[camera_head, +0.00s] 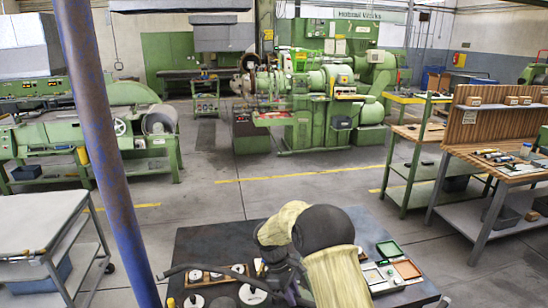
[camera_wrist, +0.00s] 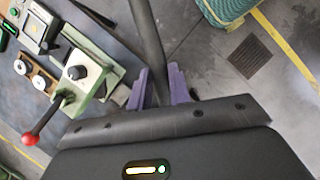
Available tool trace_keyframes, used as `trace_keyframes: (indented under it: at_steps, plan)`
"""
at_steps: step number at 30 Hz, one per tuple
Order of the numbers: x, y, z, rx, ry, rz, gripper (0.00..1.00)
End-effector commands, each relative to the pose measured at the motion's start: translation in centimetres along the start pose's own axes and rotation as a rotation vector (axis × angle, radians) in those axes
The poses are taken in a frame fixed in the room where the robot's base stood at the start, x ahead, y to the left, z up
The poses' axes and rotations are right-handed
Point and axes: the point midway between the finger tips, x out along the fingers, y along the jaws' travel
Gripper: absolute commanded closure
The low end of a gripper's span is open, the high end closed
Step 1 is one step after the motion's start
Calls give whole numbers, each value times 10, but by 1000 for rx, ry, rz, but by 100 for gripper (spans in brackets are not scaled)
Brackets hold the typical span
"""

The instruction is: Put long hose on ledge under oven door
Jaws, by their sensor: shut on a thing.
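The long hose (camera_wrist: 150,45) is a dark, thick tube. In the wrist view it runs from the top edge down between the two purple fingers of my gripper (camera_wrist: 158,88), which is shut on it. In the head view the hose (camera_head: 205,266) reaches left from my arm, its end bent down past the dark table's left edge. My arm hides the grip there. I cannot make out an oven door or its ledge in either view.
The dark table (camera_head: 195,240) under my arm holds wooden blocks with round pieces (camera_head: 198,277) and small trays (camera_head: 388,249). A green device with a red-knobbed lever (camera_wrist: 30,138) is close to my gripper. A blue post (camera_head: 97,140) stands left. Open floor lies beyond, before green machines (camera_head: 310,100).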

Motion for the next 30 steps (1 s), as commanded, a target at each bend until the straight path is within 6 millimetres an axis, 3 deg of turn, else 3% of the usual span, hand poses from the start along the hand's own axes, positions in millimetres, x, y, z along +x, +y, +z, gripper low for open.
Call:
trace_keyframes:
  at_steps: [7,18,24,30]
  plan:
    - [17,-2,32,271,-5,-116,100]
    - [57,-18,91,856,-4,-358,100]
    - [70,-24,103,1014,-1,-421,100]
    - [73,-24,103,1027,0,-425,100]
